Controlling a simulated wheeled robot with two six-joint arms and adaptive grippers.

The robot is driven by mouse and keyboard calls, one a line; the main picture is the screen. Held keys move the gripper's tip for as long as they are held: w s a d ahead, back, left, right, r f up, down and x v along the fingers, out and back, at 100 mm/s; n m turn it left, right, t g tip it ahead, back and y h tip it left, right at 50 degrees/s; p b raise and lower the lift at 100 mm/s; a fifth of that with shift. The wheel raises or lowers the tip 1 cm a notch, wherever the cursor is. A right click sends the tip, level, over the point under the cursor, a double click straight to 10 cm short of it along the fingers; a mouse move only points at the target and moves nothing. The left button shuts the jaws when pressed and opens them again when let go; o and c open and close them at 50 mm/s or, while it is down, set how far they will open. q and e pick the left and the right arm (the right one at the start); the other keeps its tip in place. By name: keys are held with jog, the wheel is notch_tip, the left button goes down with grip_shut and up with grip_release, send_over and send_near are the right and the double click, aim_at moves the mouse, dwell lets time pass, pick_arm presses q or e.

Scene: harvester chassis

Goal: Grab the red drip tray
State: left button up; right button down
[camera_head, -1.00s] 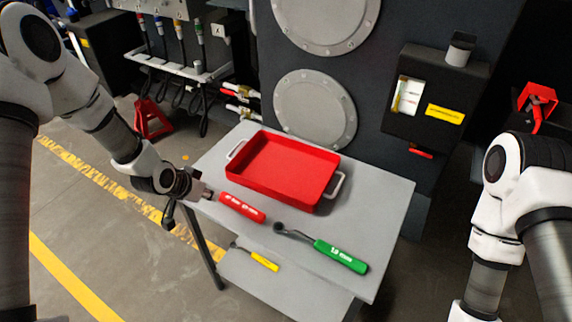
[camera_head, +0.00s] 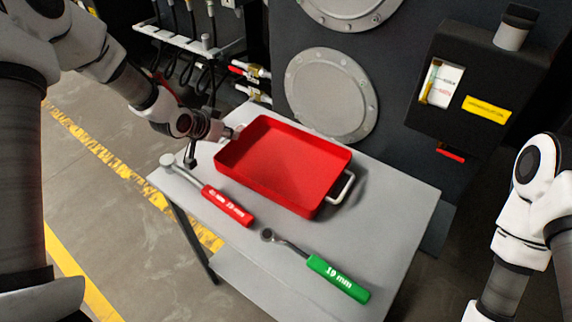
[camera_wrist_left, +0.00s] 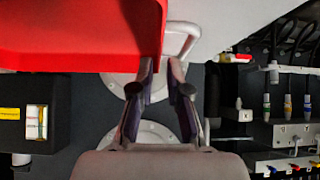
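The red drip tray (camera_head: 285,165) sits on the grey table, with a pale loop handle (camera_head: 341,188) at its right end. My left gripper (camera_head: 226,132) is at the tray's left end, close to the other handle. In the left wrist view, the tray (camera_wrist_left: 80,35) fills the upper left and its pale handle (camera_wrist_left: 190,32) stands out from the edge. The left gripper's two fingers (camera_wrist_left: 161,65) are apart, with their tips at the handle; I cannot tell whether they touch it. My right arm shows at the right, but its gripper is out of view.
A dark chassis wall with a round cover (camera_head: 332,95) stands behind. A black box (camera_head: 480,75) hangs at the back right.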

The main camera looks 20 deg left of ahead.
pick_arm(q)
jog(key=x, duration=0.5)
jog(key=shift+f, duration=0.15)
jog(key=shift+s, duration=0.2)
grip_shut()
jog(key=shift+w, duration=0.1)
